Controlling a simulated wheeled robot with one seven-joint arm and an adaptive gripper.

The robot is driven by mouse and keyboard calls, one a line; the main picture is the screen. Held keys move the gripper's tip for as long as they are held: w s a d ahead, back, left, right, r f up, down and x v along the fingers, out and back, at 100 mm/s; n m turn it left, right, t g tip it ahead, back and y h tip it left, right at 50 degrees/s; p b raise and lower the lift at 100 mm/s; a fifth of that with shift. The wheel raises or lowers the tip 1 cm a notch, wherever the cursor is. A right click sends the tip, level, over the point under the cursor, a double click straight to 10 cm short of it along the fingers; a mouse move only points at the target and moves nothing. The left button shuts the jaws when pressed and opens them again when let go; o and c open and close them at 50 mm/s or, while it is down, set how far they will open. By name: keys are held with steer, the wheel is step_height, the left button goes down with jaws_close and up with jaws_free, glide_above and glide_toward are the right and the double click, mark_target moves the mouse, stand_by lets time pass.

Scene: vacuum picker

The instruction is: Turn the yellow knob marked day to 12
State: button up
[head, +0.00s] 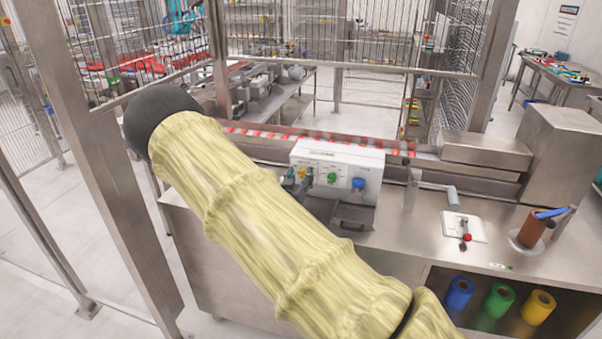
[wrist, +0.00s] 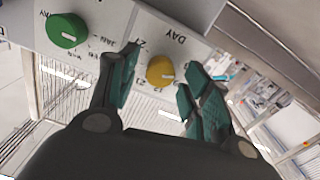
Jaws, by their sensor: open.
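The yellow knob (wrist: 160,71) sits on the pale front panel under the printed word DAY, with small numbers around it. In the wrist view my gripper (wrist: 158,85) is open, with one green-padded finger on each side of the yellow knob. The fingers look apart from it; whether the tips touch the panel I cannot tell. The white box (head: 338,158) with the knobs stands on the steel bench. In the head view my gripper (head: 297,183) is small and partly hidden behind my yellow-sleeved arm at the box's left end.
A green knob (wrist: 67,30) is left of the yellow one in the wrist view. A blue knob (head: 358,184) is farther right on the box. A dark tray (head: 352,217) lies below the box. A conveyor with red items (head: 280,134) runs behind. Steel posts and mesh stand near my arm.

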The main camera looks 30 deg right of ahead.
steer(key=shift+w+d, duration=0.35)
steer(key=c, duration=1)
steer(key=shift+c, duration=0.2)
steer(key=shift+f+m+b, duration=0.15)
steer(key=shift+m+b, duration=0.15)
steer(key=shift+b, duration=0.15)
